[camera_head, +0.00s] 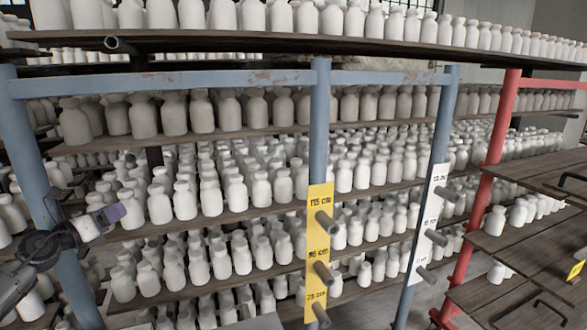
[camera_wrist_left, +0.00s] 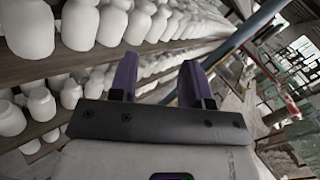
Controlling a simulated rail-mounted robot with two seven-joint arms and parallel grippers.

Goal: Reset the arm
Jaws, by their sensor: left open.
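My left gripper (camera_head: 117,212) is at the left of the head view, in front of the shelving rack. Its purple fingertips point to the right, close to the white bottles (camera_head: 159,207) on the middle shelf. In the left wrist view my left gripper (camera_wrist_left: 157,82) shows its two purple fingers spread apart with nothing between them. White bottles (camera_wrist_left: 78,25) stand to the left of the fingers there; I cannot tell if any are touched. My right gripper is in neither view.
A blue rack frame (camera_head: 318,130) carries several wooden shelves packed with white bottles. A yellow label board (camera_head: 319,250) and a white one (camera_head: 428,220) hang on its posts with grey pegs. A red post (camera_head: 490,190) and wooden boards with handles (camera_head: 535,235) stand at the right.

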